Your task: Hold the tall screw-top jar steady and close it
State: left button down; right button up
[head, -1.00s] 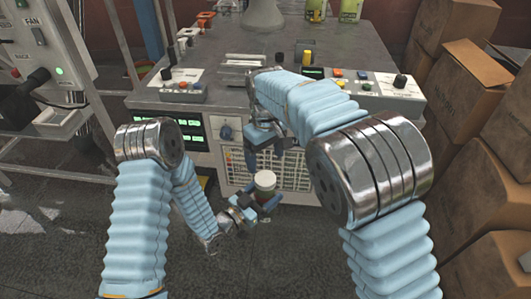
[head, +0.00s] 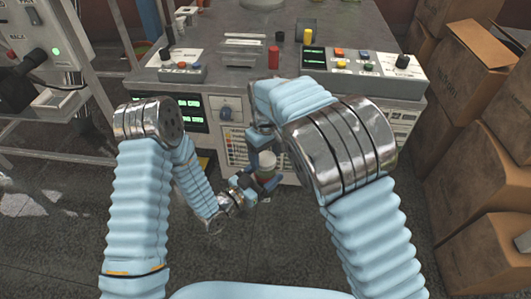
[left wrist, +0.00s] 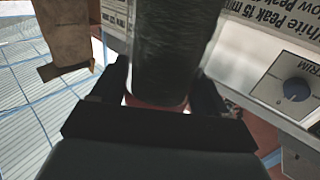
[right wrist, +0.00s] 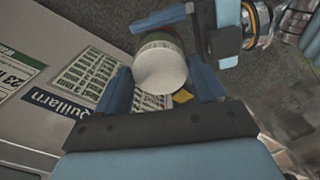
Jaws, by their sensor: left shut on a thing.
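The tall jar (head: 267,174) stands roughly upright in my left gripper (head: 260,190), in front of the bench. Its body fills the top middle of the left wrist view (left wrist: 168,45), between the fingers. A round white lid (right wrist: 160,70) shows on top of the jar in the right wrist view, with a green band below it. I cannot tell how tightly the lid sits. My right gripper (right wrist: 163,86) is open, with one finger on each side of the lid. In the head view, its arm partly hides the lid.
The bench (head: 235,85) stands just beyond the jar, with a front panel of knobs and displays. A red cylinder (head: 273,57) stands on it. Cardboard boxes (head: 470,150) are stacked at the right. A metal frame (head: 70,140) stands at the left.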

jog(key=c, duration=0.7)
jog(key=shift+m, duration=0.9)
jog(key=shift+c, duration=0.3)
jog(key=o, duration=1.3)
jog(key=shift+c, duration=0.2)
notch_tip(320, 180, up, 12)
